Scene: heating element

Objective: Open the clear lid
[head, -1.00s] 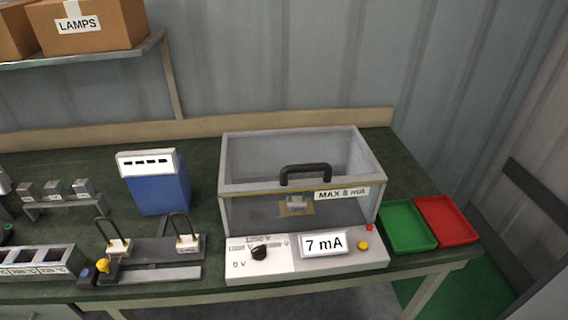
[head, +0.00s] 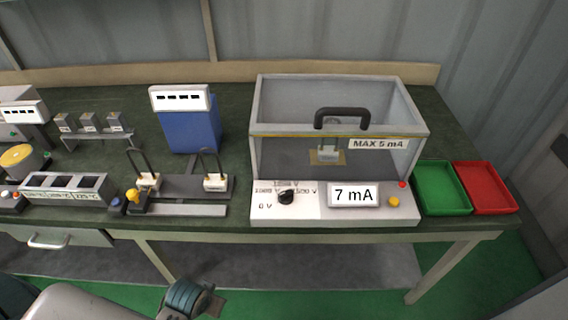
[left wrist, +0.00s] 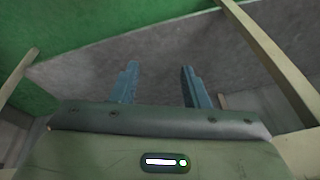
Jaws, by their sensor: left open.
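The clear lid (head: 281,105) sits down over the grey-framed test box on the bench. Its black arched handle (head: 342,112) stands at the front upper edge, above a "MAX 5 mA" label (head: 378,143). A small part on a yellowish plate (head: 327,157) shows through the clear front. My left gripper (head: 208,301) is at the bottom of the head view, in front of and below the bench, far from the handle. In the left wrist view its two fingers (left wrist: 160,84) are apart with nothing between them. My right gripper is in neither view.
The box's control panel has a black knob (head: 286,197) and a "7 mA" display (head: 353,195). Green (head: 442,188) and red (head: 487,188) trays stand at right. A blue unit (head: 190,128) and a fixture with two upright loops (head: 181,186) stand left. Floor before the bench is open.

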